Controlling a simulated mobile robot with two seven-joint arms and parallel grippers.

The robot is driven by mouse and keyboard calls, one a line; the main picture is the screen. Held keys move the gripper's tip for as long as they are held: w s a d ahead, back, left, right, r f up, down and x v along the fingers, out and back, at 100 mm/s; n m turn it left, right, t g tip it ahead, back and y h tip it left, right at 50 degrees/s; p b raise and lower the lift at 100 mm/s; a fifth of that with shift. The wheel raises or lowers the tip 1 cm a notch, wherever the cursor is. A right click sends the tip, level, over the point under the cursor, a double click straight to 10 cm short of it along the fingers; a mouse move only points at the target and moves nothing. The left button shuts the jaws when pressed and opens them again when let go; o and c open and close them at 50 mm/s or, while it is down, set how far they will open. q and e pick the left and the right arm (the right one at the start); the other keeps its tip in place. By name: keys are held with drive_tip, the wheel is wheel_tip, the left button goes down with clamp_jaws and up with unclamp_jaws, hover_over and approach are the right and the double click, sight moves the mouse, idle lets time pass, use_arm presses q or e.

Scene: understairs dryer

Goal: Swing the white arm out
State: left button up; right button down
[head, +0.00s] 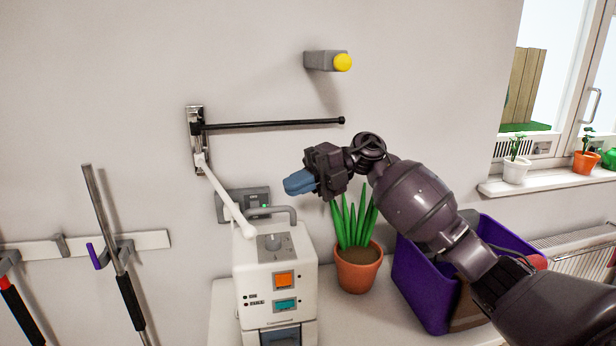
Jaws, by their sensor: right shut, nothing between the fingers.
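The white arm (226,202) is a thin rod on a metal wall bracket (197,140). It slants down and toward me, with its free end above the white machine. A black arm (275,124) on the same bracket reaches right along the wall. My right gripper (290,184) comes in from the right, its blue fingers shut and empty. It is to the right of the white arm, apart from it, and below the black arm. My left gripper is not in view.
The white machine (275,262) with a top handle stands below. A potted plant (358,268) and a purple box (425,285) are to its right, under my right arm. A grey wall piece with a yellow knob (342,62) is above. Tools (110,230) hang at left.

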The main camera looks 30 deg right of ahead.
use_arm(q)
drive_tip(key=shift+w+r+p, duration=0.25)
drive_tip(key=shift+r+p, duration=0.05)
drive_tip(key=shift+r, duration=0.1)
use_arm(e)
drive_tip(key=a+f, duration=0.1)
drive_tip(key=a, duration=0.7)
drive_tip(key=shift+s+a+f, duration=0.15)
drive_tip(key=shift+a+f, duration=0.15)
